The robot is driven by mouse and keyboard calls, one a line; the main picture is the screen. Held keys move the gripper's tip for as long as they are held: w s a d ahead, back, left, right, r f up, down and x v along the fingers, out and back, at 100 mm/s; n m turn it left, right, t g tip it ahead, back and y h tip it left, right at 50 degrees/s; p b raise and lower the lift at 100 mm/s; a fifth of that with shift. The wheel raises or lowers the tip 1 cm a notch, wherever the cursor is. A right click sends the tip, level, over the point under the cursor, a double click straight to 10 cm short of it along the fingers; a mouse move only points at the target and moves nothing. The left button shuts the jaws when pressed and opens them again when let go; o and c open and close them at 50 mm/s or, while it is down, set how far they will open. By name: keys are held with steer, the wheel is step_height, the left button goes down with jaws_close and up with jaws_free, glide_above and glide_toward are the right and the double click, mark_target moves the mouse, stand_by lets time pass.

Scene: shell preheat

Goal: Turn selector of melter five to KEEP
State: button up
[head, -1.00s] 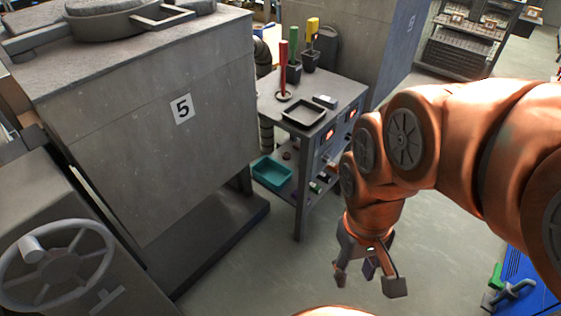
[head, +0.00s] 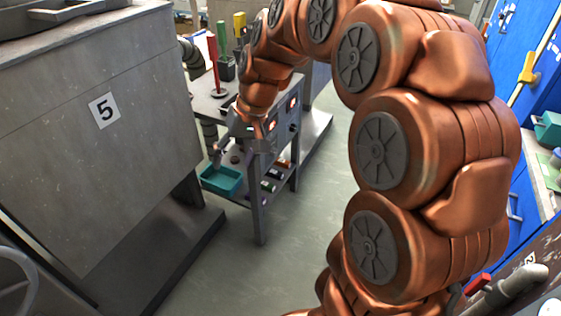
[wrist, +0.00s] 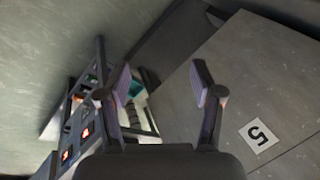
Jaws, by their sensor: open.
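The grey melter five (head: 120,150) stands at the left in the head view, marked with a white "5" plate (head: 104,111). In the wrist view its wall (wrist: 250,75) fills the right side. Beside it stands a grey stand (head: 262,205) with lit red displays on its panel (head: 282,128). The selector and its setting cannot be made out. My gripper (head: 240,150) is in front of the stand, partly covering its panel. In the wrist view my gripper (wrist: 162,82) is open, with nothing between its fingers.
Blue cabinets (head: 510,120) are at the right. Floor (head: 300,240) in front of the stand is clear.

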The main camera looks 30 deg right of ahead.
steer(key=w+d+f+m+t+y+b, duration=0.25)
steer(key=w+d+f+b, duration=0.35)
steer(key=w+d+f, duration=0.4)
steer(key=w+d+f+m+t+y+b, duration=0.1)
steer(key=w+d+f+t+b, duration=0.2)
steer(key=w+d+f+b, duration=0.65)
steer(key=n+t+y+b, duration=0.2)
steer(key=t+y+b, duration=0.35)
steer(key=b, duration=0.85)
glide_toward(277, 153)
steer(key=shift+t+h, duration=0.8)
steer(key=shift+s+a+x, duration=0.15)
steer(key=shift+a+x, duration=0.05)
steer(key=shift+x, duration=1.2)
steer(key=shift+s+a+x, duration=0.2)
steer(key=shift+x, duration=1.25)
steer(key=shift+s+a+x, duration=0.15)
steer(key=shift+a+x, duration=0.05)
steer(key=shift+x, duration=1.2)
steer(key=shift+c, duration=0.3)
steer(key=c, duration=1.1)
